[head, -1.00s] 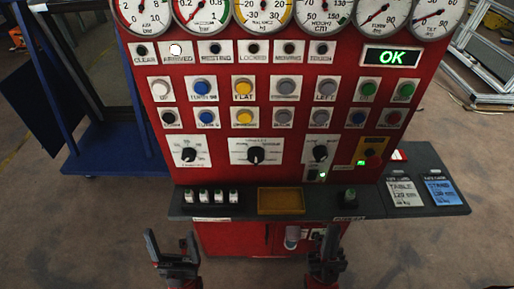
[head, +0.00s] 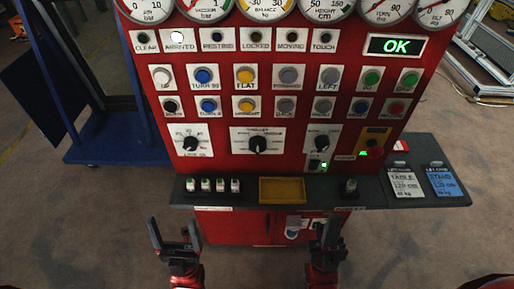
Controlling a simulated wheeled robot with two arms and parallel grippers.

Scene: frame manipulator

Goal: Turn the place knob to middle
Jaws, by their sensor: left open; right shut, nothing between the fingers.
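Three black knobs on white plates sit in a row low on the red panel: a left knob (head: 190,143), a larger middle knob (head: 258,145) and a right knob (head: 321,142). Their lettering is too small to tell surely which is the place knob. The middle knob's pointer looks roughly upright. My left gripper (head: 174,235) is open and empty, in front of and below the panel's shelf. My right gripper (head: 327,232) is shut and empty, below the shelf's right part. Neither gripper touches a knob.
A dark shelf (head: 340,198) juts out under the knobs, with several small white-and-dark items (head: 220,186), a yellow tray (head: 283,190) and a dark item (head: 350,187). Coloured buttons fill the panel above. A green OK display (head: 396,45) is lit. Two cards (head: 405,183) lie right.

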